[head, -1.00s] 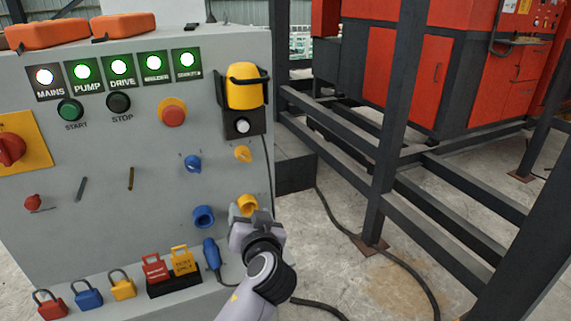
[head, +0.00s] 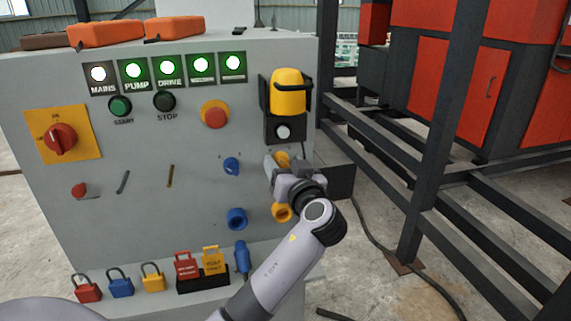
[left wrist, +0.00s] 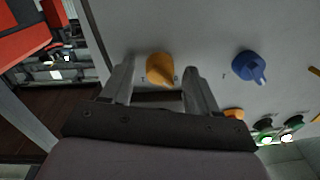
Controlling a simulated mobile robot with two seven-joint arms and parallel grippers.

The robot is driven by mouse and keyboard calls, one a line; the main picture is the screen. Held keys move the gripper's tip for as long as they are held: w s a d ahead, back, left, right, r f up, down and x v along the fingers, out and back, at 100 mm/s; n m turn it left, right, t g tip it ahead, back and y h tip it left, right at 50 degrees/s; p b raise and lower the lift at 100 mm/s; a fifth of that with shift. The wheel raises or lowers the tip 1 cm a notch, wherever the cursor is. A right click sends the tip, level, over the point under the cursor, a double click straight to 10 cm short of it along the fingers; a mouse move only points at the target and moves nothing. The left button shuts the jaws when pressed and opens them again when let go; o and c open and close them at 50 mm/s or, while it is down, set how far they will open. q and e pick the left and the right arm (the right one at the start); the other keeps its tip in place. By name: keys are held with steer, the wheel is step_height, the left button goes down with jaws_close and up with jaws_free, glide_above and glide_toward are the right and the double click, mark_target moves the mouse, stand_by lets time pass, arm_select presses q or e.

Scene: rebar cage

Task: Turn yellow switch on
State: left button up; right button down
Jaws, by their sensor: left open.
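The yellow switch (head: 282,158) is a small knob on the right side of the grey panel, partly hidden by my left gripper (head: 284,170) in the head view. In the left wrist view the yellow switch (left wrist: 160,69) shows between the two open fingers of the left gripper (left wrist: 158,76), with space on both sides. I cannot tell how far the fingertips are from the panel. The fingers hold nothing. My right gripper is not in view.
A blue switch (head: 231,166) sits left of the yellow one. A yellow-and-black holder (head: 288,92) juts out above. Padlocks (head: 121,284) line the bottom ledge. Dark steel posts (head: 440,130) stand at the right.

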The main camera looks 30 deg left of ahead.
arm_select(q)
steer(key=c, duration=1)
